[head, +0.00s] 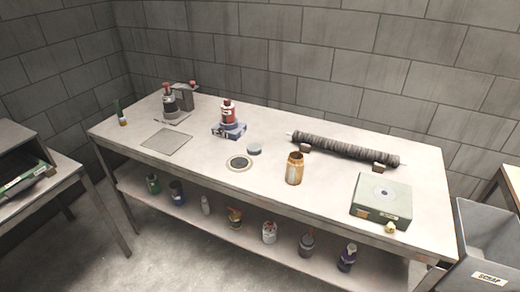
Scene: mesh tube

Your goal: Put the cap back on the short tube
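A short upright tube (294,170), orange-brown with a pale band, stands near the front edge of the workbench, right of centre. A small grey round piece (254,148), which looks like a cap, lies on the bench to the left of the tube and apart from it. A flat pale ring with a dark centre (239,162) lies just in front and left of the grey piece. Whether the tube's top is open is too small to tell. Neither of my grippers is in view.
A long dark mesh roll (345,148) rests on small blocks behind the tube. A green box (381,200) sits at the bench's right. A red-and-white can (229,115) stands on a blue-and-white base. A flat grey plate (167,141) lies left. A scrap bin (490,240) stands at right.

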